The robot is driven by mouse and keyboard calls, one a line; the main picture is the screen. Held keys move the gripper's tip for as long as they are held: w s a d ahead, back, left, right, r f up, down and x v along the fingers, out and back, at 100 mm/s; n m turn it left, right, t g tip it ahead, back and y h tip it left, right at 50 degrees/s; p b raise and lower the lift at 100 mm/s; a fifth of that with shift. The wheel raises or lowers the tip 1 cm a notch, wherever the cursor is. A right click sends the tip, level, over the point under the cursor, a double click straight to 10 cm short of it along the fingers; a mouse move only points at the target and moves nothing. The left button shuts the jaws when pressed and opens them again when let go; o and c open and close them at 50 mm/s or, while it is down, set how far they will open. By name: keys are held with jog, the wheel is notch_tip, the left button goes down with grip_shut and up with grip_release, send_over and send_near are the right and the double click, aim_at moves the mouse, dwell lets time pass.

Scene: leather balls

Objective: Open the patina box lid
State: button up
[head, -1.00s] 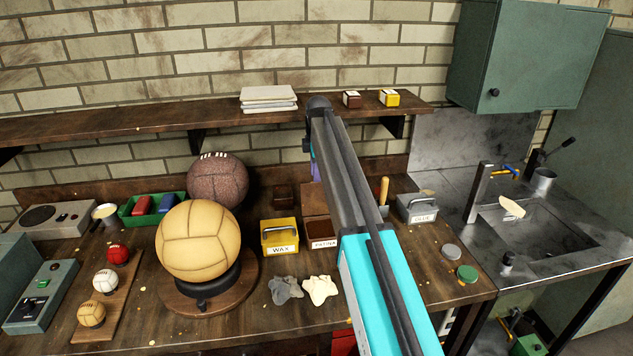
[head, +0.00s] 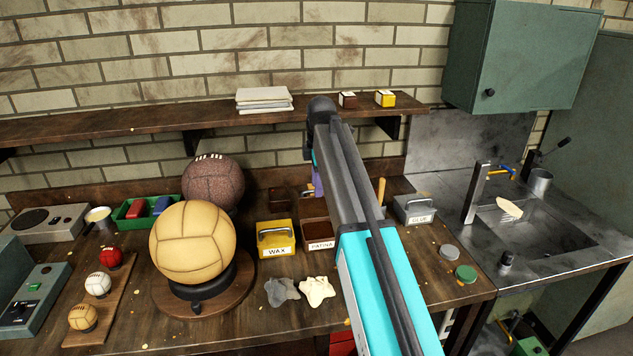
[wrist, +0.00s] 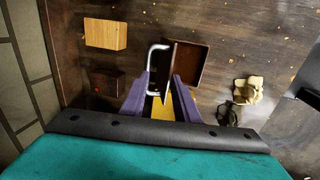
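The patina box (head: 319,246) is brown with a white PATINA label, beside the yellow wax box (head: 276,250). Its open top and dark interior show in the wrist view (wrist: 189,66). Its lid (wrist: 166,78) is raised at the back side of the box, seen nearly edge-on, with a pale metal handle (wrist: 151,66) on its outer face. My gripper (wrist: 161,80) is open, its purple fingers on either side of the lid's near end, close to the handle. Contact cannot be told. In the head view my arm hides most of the lid and fingers.
The glue box (head: 415,209) stands to the right. A small dark red box (wrist: 106,83) and a wooden block (wrist: 106,34) lie near the wall. Cloths (head: 317,290) lie in front. A tan ball (head: 193,242) on a stand is at the left. A shelf (head: 220,121) runs above.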

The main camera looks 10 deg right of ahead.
jog(key=s+b, duration=0.1)
jog(key=s, duration=0.5)
jog(key=shift+r, duration=0.3)
